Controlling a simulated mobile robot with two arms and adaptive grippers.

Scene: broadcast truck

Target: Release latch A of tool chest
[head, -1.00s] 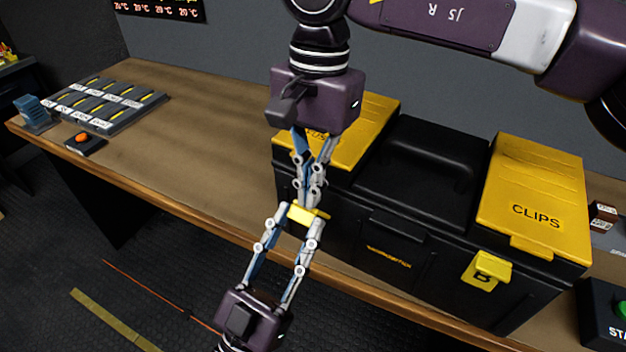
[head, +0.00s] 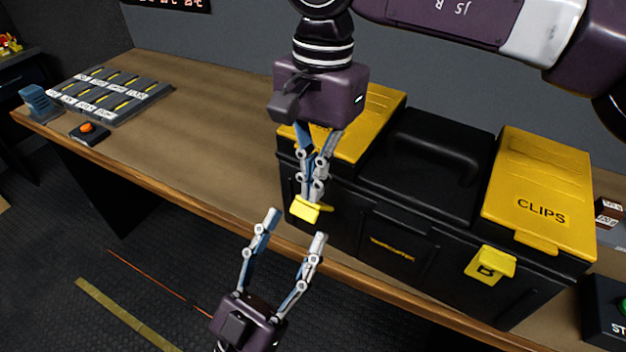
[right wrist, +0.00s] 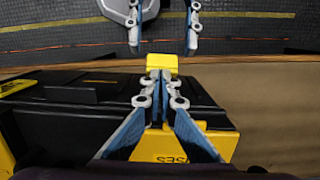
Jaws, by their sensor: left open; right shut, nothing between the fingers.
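The black tool chest (head: 345,222) with yellow lids stands on the bench. Latch A (head: 305,211) is the yellow tab at its front left; it seems to stick out from the chest face, and its letter is not readable. My right gripper (head: 309,197) is shut and points down just above and behind this tab; contact cannot be told. The right wrist view shows the tab (right wrist: 162,62) just beyond the shut fingertips (right wrist: 160,76). My left gripper (head: 295,231) is open below the tab, its fingers apart and empty. Latch B (head: 489,265) hangs against the chest's front right.
The lid marked CLIPS (head: 540,190) is at the right. A tray with several compartments (head: 108,97) and an orange button box (head: 89,133) are at the bench's left. A control box (head: 606,312) sits at the right. The bench between tray and chest is clear.

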